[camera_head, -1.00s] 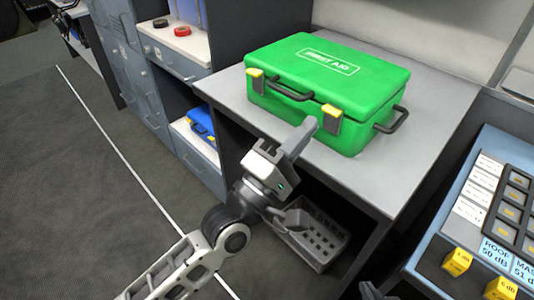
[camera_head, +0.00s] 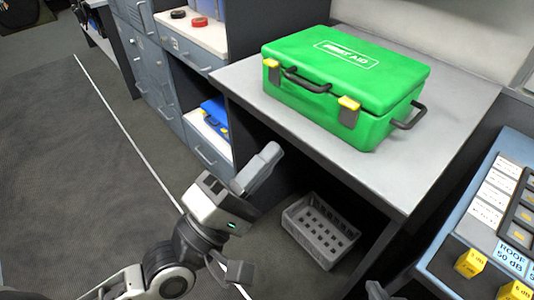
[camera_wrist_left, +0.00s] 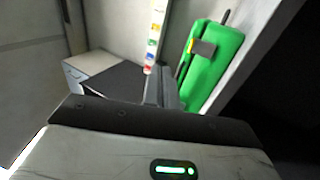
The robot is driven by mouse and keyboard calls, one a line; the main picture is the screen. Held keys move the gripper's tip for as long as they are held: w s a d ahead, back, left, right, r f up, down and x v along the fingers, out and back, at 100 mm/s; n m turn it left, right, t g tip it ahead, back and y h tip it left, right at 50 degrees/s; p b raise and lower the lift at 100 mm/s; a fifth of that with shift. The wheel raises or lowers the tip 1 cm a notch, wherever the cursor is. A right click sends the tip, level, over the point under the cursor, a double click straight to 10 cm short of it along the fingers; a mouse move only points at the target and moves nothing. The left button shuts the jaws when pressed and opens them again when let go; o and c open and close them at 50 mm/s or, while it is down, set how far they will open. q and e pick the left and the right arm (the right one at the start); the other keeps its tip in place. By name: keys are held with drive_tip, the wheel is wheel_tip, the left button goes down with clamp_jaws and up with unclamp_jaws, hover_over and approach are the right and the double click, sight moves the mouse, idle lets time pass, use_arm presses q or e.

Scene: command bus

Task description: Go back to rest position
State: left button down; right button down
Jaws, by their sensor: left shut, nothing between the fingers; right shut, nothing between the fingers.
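My left gripper (camera_head: 264,160) is shut and empty, in the air in front of the desk (camera_head: 450,95), left of its front edge. Its closed fingers also show in the left wrist view (camera_wrist_left: 161,88), with nothing between them. A small dark grey tip at the bottom edge of the head view looks like my right gripper (camera_head: 376,291). It is shut, and most of it is out of frame. The closed green first aid case (camera_head: 345,70) rests on the desk, apart from both grippers. It also shows in the left wrist view (camera_wrist_left: 212,65).
A grey perforated basket (camera_head: 320,232) stands on the floor under the desk. A blue case (camera_head: 214,112) sits on a low shelf at the left. A control console (camera_head: 485,225) with yellow knobs stands at the right. The floor at the left is clear.

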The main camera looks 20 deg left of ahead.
use_arm(q)
drive_tip(key=s+a+f+m+g+y, duration=0.2)
drive_tip(key=f+m+g+y, duration=0.2)
drive_tip(key=f, duration=0.9)
drive_tip(key=s+a+f+m+g+y, duration=0.1)
drive_tip(key=f+m+g+y, duration=0.3)
drive_tip(key=f+m, duration=0.5)
wheel_tip(320, 180, down, 4)
drive_tip(key=shift+s+a+r+m+g, duration=0.1)
drive_tip(key=shift+s+a+m+g, duration=0.35)
drive_tip(key=shift+a, duration=0.35)
